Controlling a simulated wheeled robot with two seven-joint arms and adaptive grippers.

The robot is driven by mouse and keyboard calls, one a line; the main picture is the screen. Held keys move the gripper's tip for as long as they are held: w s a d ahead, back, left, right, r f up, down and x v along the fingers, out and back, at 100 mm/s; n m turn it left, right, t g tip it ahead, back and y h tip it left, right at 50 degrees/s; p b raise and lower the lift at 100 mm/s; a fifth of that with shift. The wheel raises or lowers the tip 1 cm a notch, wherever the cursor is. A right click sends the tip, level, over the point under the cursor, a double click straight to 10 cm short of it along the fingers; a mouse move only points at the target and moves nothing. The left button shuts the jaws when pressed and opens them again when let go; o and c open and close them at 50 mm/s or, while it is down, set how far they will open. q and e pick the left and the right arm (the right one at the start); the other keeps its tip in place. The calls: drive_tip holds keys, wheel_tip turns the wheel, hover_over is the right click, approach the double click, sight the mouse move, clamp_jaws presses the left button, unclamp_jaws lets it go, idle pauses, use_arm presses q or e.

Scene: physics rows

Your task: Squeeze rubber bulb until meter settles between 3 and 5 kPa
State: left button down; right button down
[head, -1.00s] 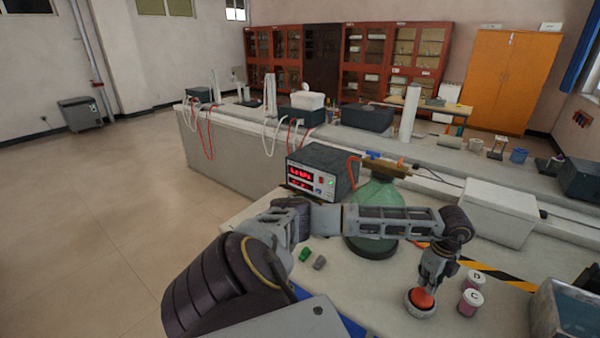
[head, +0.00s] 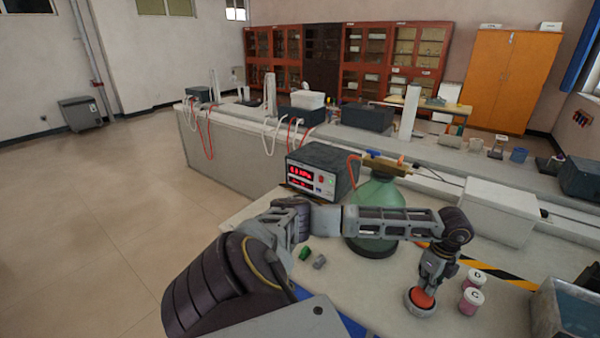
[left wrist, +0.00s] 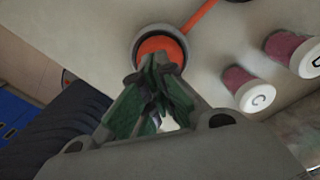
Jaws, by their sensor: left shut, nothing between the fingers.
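The orange-red rubber bulb (head: 423,298) sits in a round grey holder (head: 412,309) on the near bench. In the left wrist view the bulb (left wrist: 161,46) shows inside its dark ring, with an orange tube leaving it. My left gripper (head: 428,287) points down at the bulb with its fingers shut and nothing between them. In the left wrist view its fingertips (left wrist: 150,75) overlap the bulb's near edge; I cannot tell how hard they press. The meter (head: 313,178) has lit red digits, too small to read surely. My right gripper is not in view.
A green glass bottle (head: 375,205) stands behind my left forearm. Two lidded pink jars (head: 470,300) stand just right of the bulb, close to the gripper. A glass-like tank (head: 568,315) is at the right edge. Small green and grey pieces (head: 305,254) lie left.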

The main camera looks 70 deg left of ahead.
use_arm(q)
drive_tip(key=shift+f+b, duration=1)
drive_tip(key=shift+f, duration=0.75)
drive_tip(key=shift+r, duration=0.15)
drive_tip(key=shift+r+p, duration=1.25)
drive_tip(key=shift+r, duration=0.4)
drive_tip(key=shift+f, duration=0.25)
drive_tip(key=shift+f+b, duration=1.05)
drive_tip(key=shift+f, duration=0.5)
drive_tip(key=shift+r, duration=0.15)
drive_tip(key=shift+r+p, duration=1.25)
drive_tip(key=shift+r, duration=0.4)
